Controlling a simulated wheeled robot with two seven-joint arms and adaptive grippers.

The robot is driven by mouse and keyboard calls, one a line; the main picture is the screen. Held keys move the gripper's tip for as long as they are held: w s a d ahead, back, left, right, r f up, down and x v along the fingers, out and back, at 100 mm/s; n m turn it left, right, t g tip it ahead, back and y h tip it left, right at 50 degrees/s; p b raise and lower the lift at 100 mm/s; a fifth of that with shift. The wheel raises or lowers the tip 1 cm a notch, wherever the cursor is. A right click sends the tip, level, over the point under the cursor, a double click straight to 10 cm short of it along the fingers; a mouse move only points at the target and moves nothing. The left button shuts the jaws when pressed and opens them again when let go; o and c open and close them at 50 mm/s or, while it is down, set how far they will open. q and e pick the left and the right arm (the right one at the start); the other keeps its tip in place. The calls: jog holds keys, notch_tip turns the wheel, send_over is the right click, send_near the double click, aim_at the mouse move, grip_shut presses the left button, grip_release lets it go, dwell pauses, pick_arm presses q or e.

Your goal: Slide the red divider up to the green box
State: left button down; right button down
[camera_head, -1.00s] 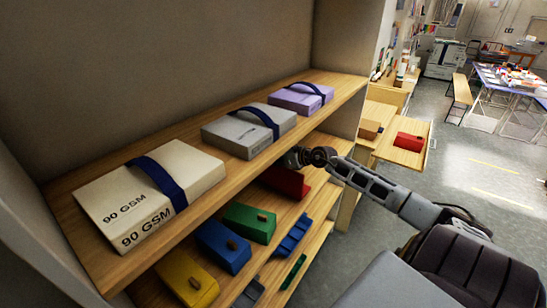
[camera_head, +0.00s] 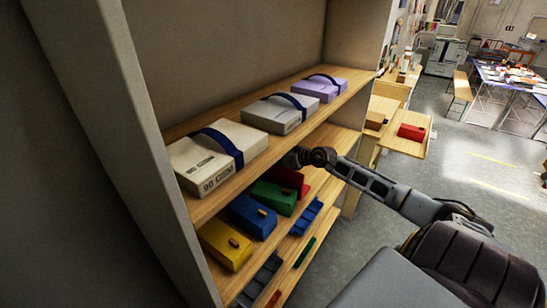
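The red divider (camera_head: 290,178) is on the shelf under the paper packs, partly hidden by the upper board and my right arm. The green box (camera_head: 273,198) sits on the same shelf, just left of the divider. In this view they look close together, but I cannot tell whether they touch. My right gripper (camera_head: 298,157) reaches in from the right at the upper board's front edge, above the divider. Its fingertips are hidden, so I cannot see whether it is open or touches the divider. My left gripper is not in view.
Left of the green box stand a blue box (camera_head: 252,217) and a yellow box (camera_head: 225,245). A blue tray (camera_head: 306,217) and a dark tray (camera_head: 260,280) are lower. Paper packs (camera_head: 216,158) fill the upper shelf. A red box (camera_head: 411,132) lies on a side table. Floor is clear at right.

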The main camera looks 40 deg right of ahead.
jog(key=shift+a, duration=0.15)
jog(key=c, duration=1.4)
grip_release()
jog(key=shift+c, duration=0.2)
jog(key=shift+s, duration=0.1)
jog(key=shift+s, duration=0.1)
notch_tip(320, 180, up, 4)
jog(key=r, duration=0.1)
send_over(297, 173)
jog(key=shift+f, duration=0.25)
dwell(0.8)
